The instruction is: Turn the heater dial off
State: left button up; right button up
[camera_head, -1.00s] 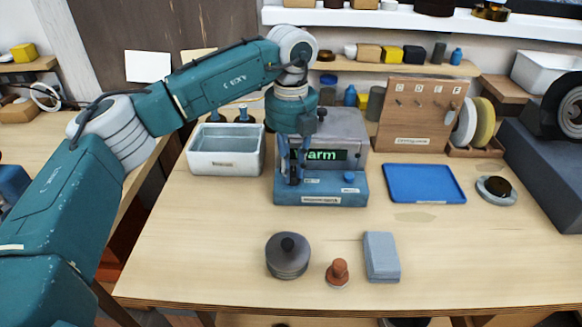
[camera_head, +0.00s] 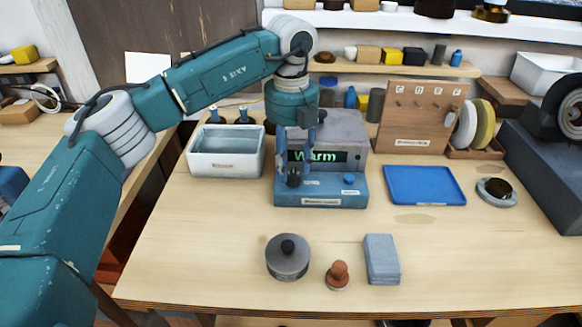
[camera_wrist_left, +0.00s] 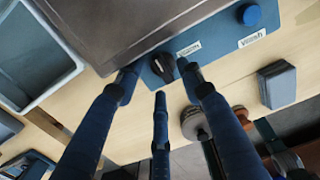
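The heater (camera_head: 330,190) is a grey box on a blue base at the back middle of the table. Its green display (camera_head: 315,156) reads "Warm". The dark dial (camera_head: 293,179) is on the left of the base front; it also shows in the left wrist view (camera_wrist_left: 163,67). My left gripper (camera_head: 296,160) is open, with its fingers pointing down over the dial. In the left wrist view the fingertips (camera_wrist_left: 160,77) stand spread around the dial, with the dial visible between them. I cannot tell whether any finger touches it. My right gripper is out of view.
A blue button (camera_head: 349,179) sits right of the dial. A white bin (camera_head: 226,165) stands left of the heater, and a blue tray (camera_head: 424,185) lies to the right.

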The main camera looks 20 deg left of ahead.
pick_arm(q)
notch_tip(320, 180, up, 10)
jog(key=shift+r, duration=0.15)
dwell(0.4)
